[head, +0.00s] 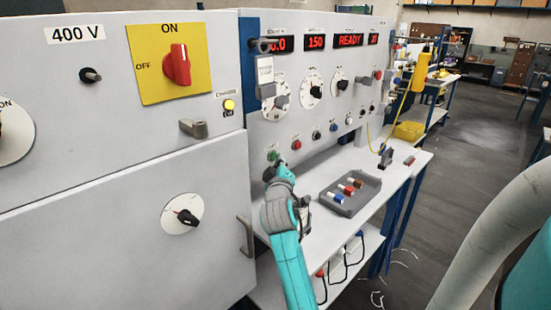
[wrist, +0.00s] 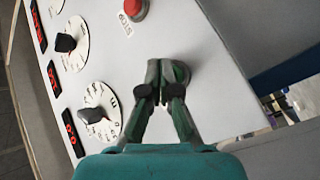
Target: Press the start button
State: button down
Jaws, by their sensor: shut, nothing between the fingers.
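The green start button (head: 272,155) is at the left end of the lower button row on the grey control panel (head: 275,205). My gripper (head: 280,164) is shut and empty, with its tips right at the button. In the wrist view, the closed fingertips (wrist: 166,72) overlap a dark green round button (wrist: 182,72) and hide part of it. I cannot tell whether the tips touch it or stop just short. The display (head: 348,40) reads READY.
A red button (head: 296,146) sits just right of the green one; it also shows in the wrist view (wrist: 133,8). Dials (head: 313,84) are above. A grey tray (head: 350,208) with several coloured pieces lies on the bench (head: 395,180). A cabinet handle (head: 246,235) stands out left of my arm.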

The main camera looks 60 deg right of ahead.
jog(key=shift+w, duration=0.1)
dwell(0.5)
jog(key=shift+s+a, duration=0.2)
jog(key=shift+s, duration=0.65)
jog(key=shift+s, duration=0.1)
